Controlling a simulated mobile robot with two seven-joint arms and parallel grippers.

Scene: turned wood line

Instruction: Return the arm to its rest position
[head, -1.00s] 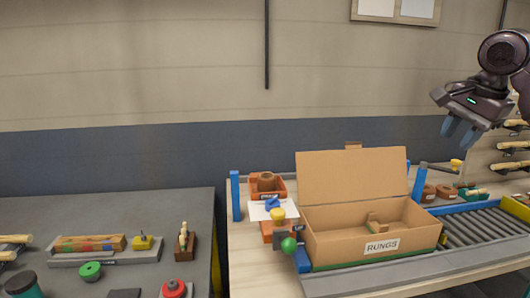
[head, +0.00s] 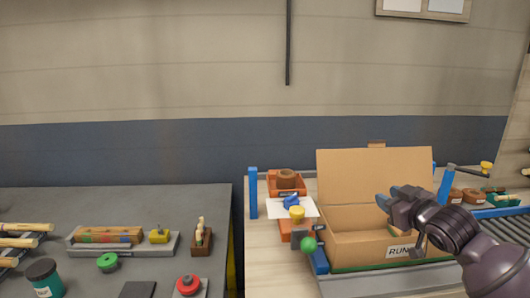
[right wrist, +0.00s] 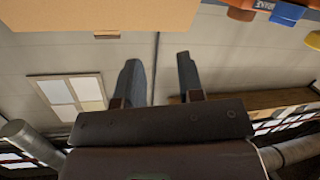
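My right gripper (head: 388,200) is in front of the open cardboard box marked RUNGS (head: 345,250) in the head view, hiding part of its inside and label. In the right wrist view its two fingers (right wrist: 160,82) stand apart with nothing between them, so it is open and empty. The box's cardboard (right wrist: 100,15) shows at the top of that view. My left gripper is in neither view.
A roller conveyor (head: 500,212) lies right of the box. An orange bin (head: 288,184), a green knob (head: 309,244) and a blue post (head: 252,192) stand left of it. The grey table (head: 130,205) holds a tray, tins and turned wood pieces.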

